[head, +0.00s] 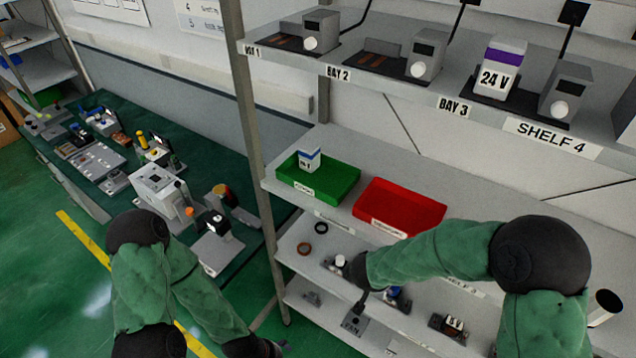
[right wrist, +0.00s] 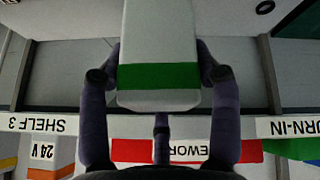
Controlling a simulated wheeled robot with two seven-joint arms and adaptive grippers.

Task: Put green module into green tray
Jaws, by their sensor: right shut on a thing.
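The green module (right wrist: 158,78) is a white block with a green band. In the right wrist view it is held between the two fingers of my right gripper (right wrist: 160,74). In the head view my right arm reaches to the lower shelves, with the dark wrist at the shelf front; the held module cannot be made out there. The green tray (head: 340,186) is on the middle shelf at the left, with a blue-banded white module (head: 309,159) in it. My left gripper (head: 255,347) is low at the bottom edge, far from the tray, and its fingers are unclear.
A red tray (head: 415,205) is right of the green tray. Above, the bay shelf holds several grey devices (head: 428,55) and a purple-banded 24 V module (head: 500,65). A rack post (head: 250,130) stands left of the green tray. A workbench (head: 75,165) with equipment is at the left.

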